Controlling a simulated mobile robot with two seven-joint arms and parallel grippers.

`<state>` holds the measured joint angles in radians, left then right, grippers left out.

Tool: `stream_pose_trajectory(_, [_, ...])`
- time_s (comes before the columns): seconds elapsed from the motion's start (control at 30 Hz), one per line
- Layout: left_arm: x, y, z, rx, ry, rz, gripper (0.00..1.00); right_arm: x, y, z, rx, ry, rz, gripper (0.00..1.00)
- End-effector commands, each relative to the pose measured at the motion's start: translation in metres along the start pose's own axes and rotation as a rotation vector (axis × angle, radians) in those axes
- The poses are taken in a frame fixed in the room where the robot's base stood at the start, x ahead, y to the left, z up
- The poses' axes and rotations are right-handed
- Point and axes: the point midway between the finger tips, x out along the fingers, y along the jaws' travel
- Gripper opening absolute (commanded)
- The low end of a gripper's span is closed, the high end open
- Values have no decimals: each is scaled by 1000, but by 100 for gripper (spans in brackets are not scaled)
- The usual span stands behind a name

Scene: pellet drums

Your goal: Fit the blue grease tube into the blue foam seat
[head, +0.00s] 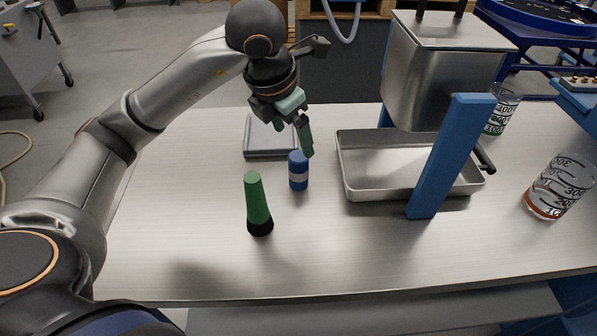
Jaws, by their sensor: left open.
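I make out no blue foam seat. My left gripper (293,132) is open and empty, with its green fingers pointing down just above and behind the blue cylinder. One fingertip overlaps the cylinder's top edge in the picture; I cannot tell whether they touch. My right gripper is not in view.
A shallow grey tray (257,154) lies behind the blue cylinder, partly hidden by my gripper. A metal pan (372,191) sits under a steel hopper (440,85) with a blue post (450,160). Clear graduated beakers (560,188) stand at right. The front bench is mostly free.

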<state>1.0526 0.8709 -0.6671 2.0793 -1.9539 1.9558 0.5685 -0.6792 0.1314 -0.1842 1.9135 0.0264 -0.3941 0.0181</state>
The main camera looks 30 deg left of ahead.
Motion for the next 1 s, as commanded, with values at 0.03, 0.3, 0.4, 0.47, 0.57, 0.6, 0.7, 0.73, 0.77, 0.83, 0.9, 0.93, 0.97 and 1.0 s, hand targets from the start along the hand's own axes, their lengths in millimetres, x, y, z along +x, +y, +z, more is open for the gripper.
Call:
stream_pose_trajectory(0.03, [0, 0, -2, -82, -15, 5, 86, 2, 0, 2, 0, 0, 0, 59])
stream_pose_trajectory(0.3, [1, 0, -5, -323, -55, 11, 86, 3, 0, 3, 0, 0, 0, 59])
stream_pose_trajectory(0.4, [14, 0, -5, -333, -53, 11, 86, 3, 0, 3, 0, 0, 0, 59])
stream_pose_trajectory(0.47, [25, 0, -5, -332, -51, 12, 86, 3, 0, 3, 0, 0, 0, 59])
stream_pose_trajectory(0.57, [44, 0, -3, -331, -51, 10, 86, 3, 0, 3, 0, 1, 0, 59])
stream_pose_trajectory(0.6, [50, 1, -3, -330, -52, 12, 86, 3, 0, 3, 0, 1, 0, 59])
stream_pose_trajectory(0.7, [63, 1, -2, -329, -53, 11, 86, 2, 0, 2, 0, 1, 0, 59])
stream_pose_trajectory(0.73, [66, 1, -2, -328, -54, 10, 86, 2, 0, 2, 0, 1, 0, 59])
stream_pose_trajectory(0.77, [68, 1, -2, -328, -54, 10, 86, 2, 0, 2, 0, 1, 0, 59])
stream_pose_trajectory(0.83, [71, 1, -1, -328, -55, 11, 86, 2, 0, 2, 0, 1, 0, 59])
stream_pose_trajectory(0.9, [77, 1, -1, -329, -54, 10, 86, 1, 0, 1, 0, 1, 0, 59])
stream_pose_trajectory(0.93, [81, 1, -2, -329, -52, 10, 86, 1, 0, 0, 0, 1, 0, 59])
stream_pose_trajectory(0.97, [85, 1, -2, -328, -51, 11, 86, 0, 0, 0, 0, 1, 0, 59])
stream_pose_trajectory(1.0, [92, 1, -3, -328, -51, 10, 86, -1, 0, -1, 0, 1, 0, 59])
